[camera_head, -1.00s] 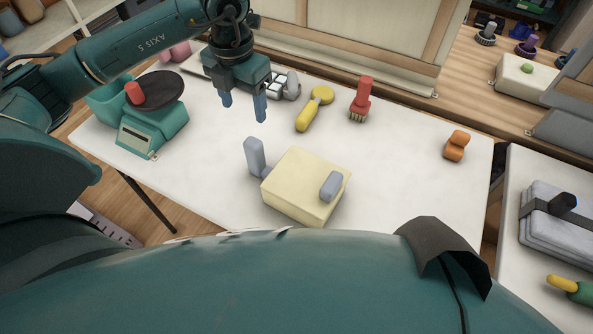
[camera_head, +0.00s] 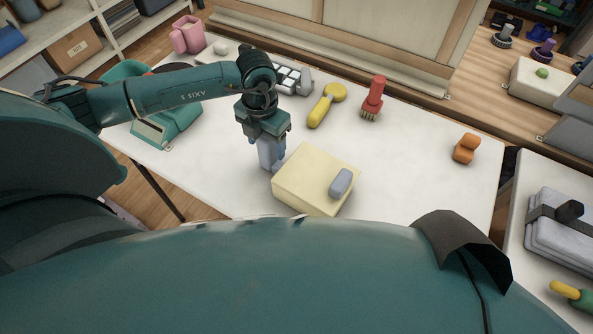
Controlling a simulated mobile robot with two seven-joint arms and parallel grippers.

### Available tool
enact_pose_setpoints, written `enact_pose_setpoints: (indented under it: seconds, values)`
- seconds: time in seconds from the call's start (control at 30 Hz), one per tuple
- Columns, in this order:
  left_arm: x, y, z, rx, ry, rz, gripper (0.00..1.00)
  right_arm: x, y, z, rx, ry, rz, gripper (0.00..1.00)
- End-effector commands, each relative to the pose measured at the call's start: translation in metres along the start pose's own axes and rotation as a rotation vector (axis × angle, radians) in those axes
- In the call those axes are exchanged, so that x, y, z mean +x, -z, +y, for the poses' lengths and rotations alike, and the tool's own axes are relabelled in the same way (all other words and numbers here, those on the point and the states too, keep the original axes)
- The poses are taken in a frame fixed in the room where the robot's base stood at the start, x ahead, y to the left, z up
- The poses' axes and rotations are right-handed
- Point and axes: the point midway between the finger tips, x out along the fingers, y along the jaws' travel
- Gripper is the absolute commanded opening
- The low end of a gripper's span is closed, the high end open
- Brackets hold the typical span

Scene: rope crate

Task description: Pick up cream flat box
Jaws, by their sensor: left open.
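The cream flat box (camera_head: 308,178) lies on the white table, near its front edge. A small grey rounded block (camera_head: 341,182) sits at its right side. My left gripper (camera_head: 270,163) is open and points down at the box's left side. My right gripper is not in view.
A yellow tool (camera_head: 321,112), a red brush (camera_head: 373,97) and an orange object (camera_head: 466,149) lie behind and right of the box. A teal scale (camera_head: 165,128) stands at the left, partly behind my left arm. The table (camera_head: 420,165) right of the box is clear.

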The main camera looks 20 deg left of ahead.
Motion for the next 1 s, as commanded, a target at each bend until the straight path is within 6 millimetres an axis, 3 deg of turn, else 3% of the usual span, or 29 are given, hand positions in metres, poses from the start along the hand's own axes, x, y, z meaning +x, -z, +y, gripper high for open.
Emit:
enact_pose_setpoints:
  seconds: [0.2, 0.87, 1.0]
  values:
    - [0.0004, -0.0001, -0.0001, 0.001, 0.000, 0.000, 0.61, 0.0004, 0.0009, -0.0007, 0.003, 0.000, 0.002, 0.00]
    - [-0.0001, -0.0003, 0.0001, 0.001, 0.000, 0.000, 0.07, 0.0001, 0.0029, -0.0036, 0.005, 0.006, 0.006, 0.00]
    - [-0.0014, -0.0011, -0.0003, 0.001, 0.002, -0.003, 0.05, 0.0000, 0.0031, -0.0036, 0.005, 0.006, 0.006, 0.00]
